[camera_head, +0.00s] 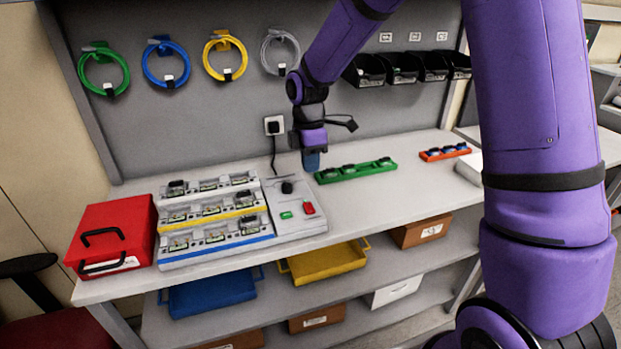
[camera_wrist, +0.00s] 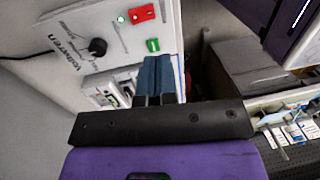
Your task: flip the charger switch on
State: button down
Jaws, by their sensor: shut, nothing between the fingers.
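The charger (camera_head: 315,226) is a white unit at the right end of the stepped rack on the bench. Its panel carries a black knob (camera_head: 287,187), a green control (camera_head: 286,215) and a red control (camera_head: 308,208). The wrist view also shows the knob (camera_wrist: 97,47), the red control (camera_wrist: 143,13) and the green control (camera_wrist: 153,44); which one is the switch I cannot tell for sure. A small green light (camera_wrist: 120,19) shows near the red control. My gripper (camera_head: 311,162) is shut and empty, blue fingertips together, behind and right of the panel. The fingers (camera_wrist: 155,62) appear just below the green control.
A stepped rack (camera_head: 215,235) holds several small devices left of the panel, beside a red case (camera_head: 112,236). A green tray (camera_head: 355,171) lies close right of my gripper. A black cable runs to a wall socket (camera_head: 274,126) behind. Open bench lies in front of the green tray.

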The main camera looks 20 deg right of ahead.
jog(key=shift+s+r, duration=0.1)
jog(key=shift+r, duration=0.75)
jog(key=s+d+r+m+t, duration=0.2)
jog(key=s+r+m, duration=0.2)
jog(key=s+r, duration=0.25)
jog(key=s+d+r+m+t, duration=0.1)
jog(key=s+d+r+m, duration=0.3)
jog(key=r, duration=0.4)
jog(key=s+d+r+m+t, duration=0.1)
jog(key=s+r+m, duration=0.1)
jog(key=s+m, duration=0.3)
jog(key=s+d+r+m+t, duration=0.2)
jog(key=s+m, duration=0.3)
jog(key=s, duration=0.9)
jog(key=shift+r+t, duration=0.3)
jog(key=shift+w, duration=0.1)
